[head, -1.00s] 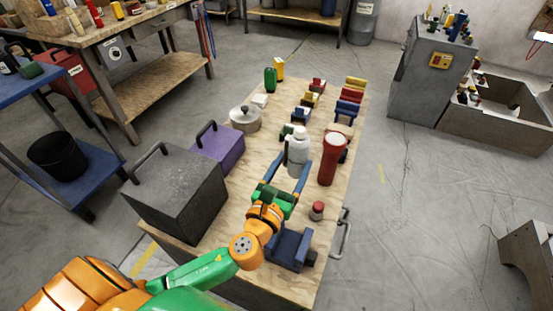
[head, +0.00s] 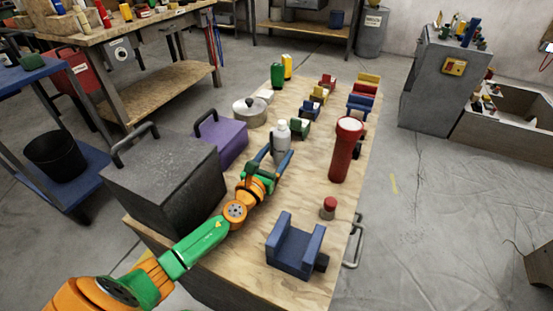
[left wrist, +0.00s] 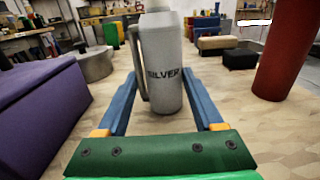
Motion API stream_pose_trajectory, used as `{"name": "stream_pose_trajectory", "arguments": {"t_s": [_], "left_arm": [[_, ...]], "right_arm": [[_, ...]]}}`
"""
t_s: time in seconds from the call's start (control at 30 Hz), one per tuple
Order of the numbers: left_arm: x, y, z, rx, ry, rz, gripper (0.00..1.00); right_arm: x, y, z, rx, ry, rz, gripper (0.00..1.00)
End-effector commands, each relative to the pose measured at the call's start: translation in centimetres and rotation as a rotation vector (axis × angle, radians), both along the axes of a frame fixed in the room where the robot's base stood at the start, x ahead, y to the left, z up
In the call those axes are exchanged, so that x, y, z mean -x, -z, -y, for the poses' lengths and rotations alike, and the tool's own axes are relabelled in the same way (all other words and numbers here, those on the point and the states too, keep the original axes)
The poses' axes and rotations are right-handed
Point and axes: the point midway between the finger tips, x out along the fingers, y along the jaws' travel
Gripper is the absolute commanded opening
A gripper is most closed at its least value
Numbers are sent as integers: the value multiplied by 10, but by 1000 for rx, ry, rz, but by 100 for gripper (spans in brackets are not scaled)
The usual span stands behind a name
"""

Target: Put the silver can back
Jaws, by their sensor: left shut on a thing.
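The silver can (head: 281,148) is upright, grey with a pale cap, over the left-middle of the wooden tabletop (head: 310,195). In the left wrist view the can (left wrist: 163,60) shows the word SILVER and a side handle. My left gripper (head: 274,162) is shut on it, with one blue finger on each side. I cannot tell whether its base touches the tabletop. My right gripper is not in view.
A tall red cylinder (head: 346,152) and a small red-topped can (head: 328,208) stand to the right. A purple box (head: 222,143) and dark grey box (head: 165,175) stand left. A blue cradle (head: 295,246) is nearest. Small coloured holders (head: 298,128) stand behind.

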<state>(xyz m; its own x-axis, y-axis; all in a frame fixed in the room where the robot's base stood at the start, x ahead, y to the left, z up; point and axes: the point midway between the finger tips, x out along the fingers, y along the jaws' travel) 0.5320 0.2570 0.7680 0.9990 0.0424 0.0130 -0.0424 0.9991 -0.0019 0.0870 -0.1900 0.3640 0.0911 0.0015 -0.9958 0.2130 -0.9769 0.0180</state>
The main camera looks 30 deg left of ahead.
Motion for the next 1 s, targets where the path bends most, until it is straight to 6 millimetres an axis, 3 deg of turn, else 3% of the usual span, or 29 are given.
{"name": "stream_pose_trajectory", "arguments": {"t_s": [0.2, 0.23, 0.3, 0.33, 0.67, 0.77, 1.0], "left_arm": [[0, 4, 0, 0, 0, 1, 49], [0, 3, 0, 0, 0, 0, 77], [0, 2, 0, 0, 0, 0, 96], [0, 2, 0, 0, 0, 0, 99], [0, -4, 0, 0, 0, 0, 99], [12, -1, 1, -1, 2, -3, 99], [64, 0, 4, -2, 3, -3, 99]], "right_arm": [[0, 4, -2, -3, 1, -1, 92], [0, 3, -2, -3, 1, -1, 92], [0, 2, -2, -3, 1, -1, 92], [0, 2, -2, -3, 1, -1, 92], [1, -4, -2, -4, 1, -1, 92], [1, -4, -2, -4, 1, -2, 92], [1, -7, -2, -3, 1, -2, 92]]}}
